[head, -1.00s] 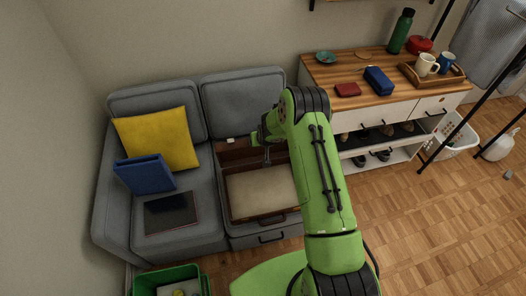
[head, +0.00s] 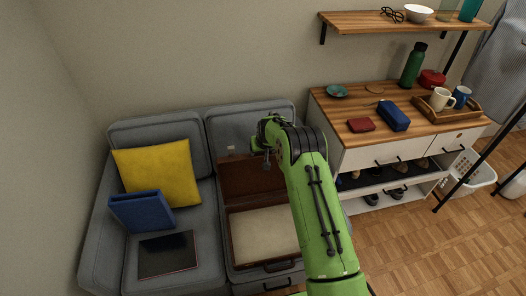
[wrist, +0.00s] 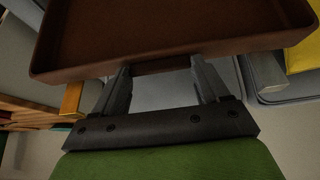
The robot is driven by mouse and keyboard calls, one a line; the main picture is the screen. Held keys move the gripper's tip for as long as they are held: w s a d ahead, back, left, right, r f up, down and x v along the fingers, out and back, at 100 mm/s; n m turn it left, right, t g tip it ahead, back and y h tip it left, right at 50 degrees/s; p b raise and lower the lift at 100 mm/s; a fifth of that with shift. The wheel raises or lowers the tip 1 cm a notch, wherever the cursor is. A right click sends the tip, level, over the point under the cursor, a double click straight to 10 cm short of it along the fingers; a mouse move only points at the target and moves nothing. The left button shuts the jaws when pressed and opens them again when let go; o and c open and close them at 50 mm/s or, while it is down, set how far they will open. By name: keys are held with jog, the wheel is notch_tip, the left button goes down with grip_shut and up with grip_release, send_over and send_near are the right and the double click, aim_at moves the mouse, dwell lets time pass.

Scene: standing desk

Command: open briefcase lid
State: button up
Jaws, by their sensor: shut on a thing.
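The brown briefcase lies on the right seat of the grey sofa. Its lid (head: 243,176) stands raised at the back, with the brown inner side facing out. The lower half (head: 264,232) lies flat and shows a pale lining. My gripper (head: 268,155) is at the lid's upper edge. In the wrist view the brown lid (wrist: 170,28) fills the top of the picture. There the two grey fingers of my gripper (wrist: 161,70) reach the lid's edge and are shut on it. My forearm hides the right side of the briefcase.
A yellow cushion (head: 160,172), a blue binder (head: 142,210) and a dark flat item (head: 167,254) are on the left seat. A wooden-topped cabinet (head: 400,120) stands right of the sofa, below a wall shelf (head: 370,23). The parquet floor (head: 435,250) at lower right is clear.

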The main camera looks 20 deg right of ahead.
jog(key=shift+w+r, duration=0.15)
jog(key=shift+r, duration=0.05)
jog(key=o, duration=1.5)
jog(key=p+v, duration=0.2)
jog(key=v, duration=1.3)
jog(key=shift+s+r, duration=0.25)
jog(key=shift+s, duration=0.05)
